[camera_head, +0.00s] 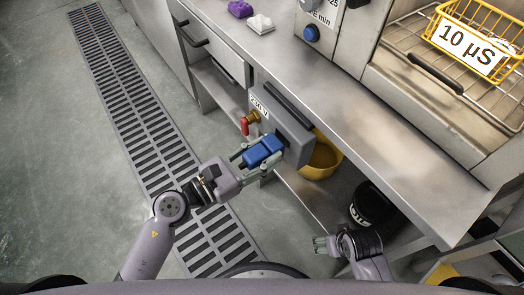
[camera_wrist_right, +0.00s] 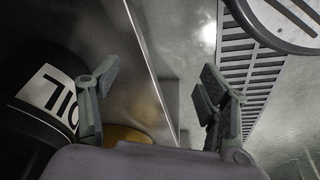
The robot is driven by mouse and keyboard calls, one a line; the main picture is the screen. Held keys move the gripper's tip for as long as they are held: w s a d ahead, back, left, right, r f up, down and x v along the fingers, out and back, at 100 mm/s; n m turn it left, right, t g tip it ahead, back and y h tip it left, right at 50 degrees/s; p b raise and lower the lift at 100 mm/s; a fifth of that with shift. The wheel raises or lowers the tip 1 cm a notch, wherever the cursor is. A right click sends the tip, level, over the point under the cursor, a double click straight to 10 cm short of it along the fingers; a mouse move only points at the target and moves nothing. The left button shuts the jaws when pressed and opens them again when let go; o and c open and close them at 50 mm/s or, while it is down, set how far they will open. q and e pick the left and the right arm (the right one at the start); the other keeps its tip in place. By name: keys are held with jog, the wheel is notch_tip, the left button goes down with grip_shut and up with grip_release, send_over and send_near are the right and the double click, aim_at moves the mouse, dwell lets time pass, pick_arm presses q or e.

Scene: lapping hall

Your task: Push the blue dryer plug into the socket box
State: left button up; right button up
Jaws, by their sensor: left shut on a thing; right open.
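The blue dryer plug (camera_head: 262,151) is held between the fingers of my left gripper (camera_head: 256,156), which is shut on it. The plug's front end is close to the grey socket box (camera_head: 284,124) on the bench front; I cannot tell whether it has entered the opening. My right gripper (camera_head: 322,245) is open and empty, low in front of the bench's lower shelf. Its open fingers also show in the right wrist view (camera_wrist_right: 157,100).
A red-handled valve (camera_head: 246,123) sits left of the socket box. A yellow bucket (camera_head: 322,158) and a black labelled container (camera_head: 372,204) stand on the lower shelf. A yellow wire basket (camera_head: 475,40) is at the upper right. The floor beside the drain grate (camera_head: 128,100) is clear.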

pick_arm(q)
jog(key=shift+w+d, duration=0.1)
jog(key=shift+w+d, duration=0.2)
jog(key=shift+d, duration=0.05)
pick_arm(e)
jog(key=shift+s+f, duration=0.25)
jog(key=shift+f, duration=0.4)
pick_arm(q)
jog(key=shift+w+d, duration=0.2)
jog(key=shift+d, duration=0.1)
pick_arm(e)
jog(key=shift+w+f, duration=0.2)
pick_arm(q)
jog(key=shift+w+d+p, duration=0.3)
jog(key=shift+d+p, duration=0.1)
jog(key=shift+d, duration=0.05)
jog(key=o, duration=1.4)
pick_arm(e)
jog(key=shift+s+f, duration=0.3)
jog(key=shift+f, duration=0.4)
pick_arm(q)
jog(key=shift+a, duration=0.1)
pick_arm(e)
jog(key=shift+w+r, duration=0.1)
jog(key=shift+w, duration=0.05)
pick_arm(q)
jog(key=v, duration=1.1)
jog(key=shift+s+a, duration=0.25)
jog(key=shift+a, duration=0.05)
